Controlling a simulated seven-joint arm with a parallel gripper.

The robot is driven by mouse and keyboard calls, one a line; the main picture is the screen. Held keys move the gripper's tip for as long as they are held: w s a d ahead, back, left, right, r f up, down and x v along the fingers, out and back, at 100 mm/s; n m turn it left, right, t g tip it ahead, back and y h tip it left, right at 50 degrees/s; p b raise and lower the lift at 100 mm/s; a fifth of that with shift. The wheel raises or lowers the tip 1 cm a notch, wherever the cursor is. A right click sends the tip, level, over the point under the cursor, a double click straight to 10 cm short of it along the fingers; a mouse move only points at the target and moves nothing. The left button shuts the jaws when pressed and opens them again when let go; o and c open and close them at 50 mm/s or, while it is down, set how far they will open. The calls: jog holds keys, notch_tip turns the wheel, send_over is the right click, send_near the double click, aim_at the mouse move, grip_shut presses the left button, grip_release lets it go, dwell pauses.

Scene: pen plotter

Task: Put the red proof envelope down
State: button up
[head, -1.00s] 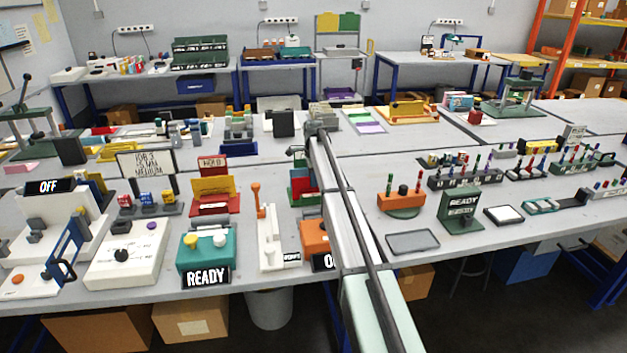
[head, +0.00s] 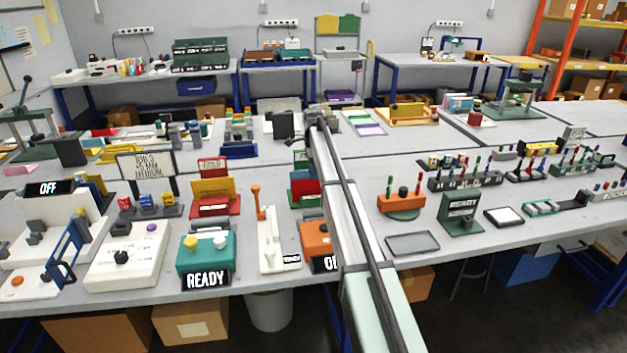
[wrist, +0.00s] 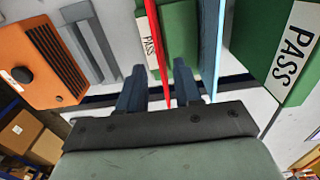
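The red proof envelope (wrist: 158,50) shows edge-on as a thin upright sheet in the wrist view, by a green stand (wrist: 181,30) with a PASS label. In the head view a red panel, which looks like the envelope (head: 304,187), stands in the green stand (head: 294,200), partly hidden by my arm. My gripper (wrist: 158,88) has its two dark fingers apart, one on each side of the envelope, with gaps visible between.
A thin light-blue sheet (wrist: 212,45) stands just right of my right finger. A green panel marked PASS (wrist: 290,50) is further right. An orange device (wrist: 42,62) is at left. A red stand with a yellow panel (head: 214,187) is left of the green stand.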

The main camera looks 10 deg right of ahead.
notch_tip(320, 180, up, 7)
jog(key=shift+r, duration=0.2)
dwell(0.4)
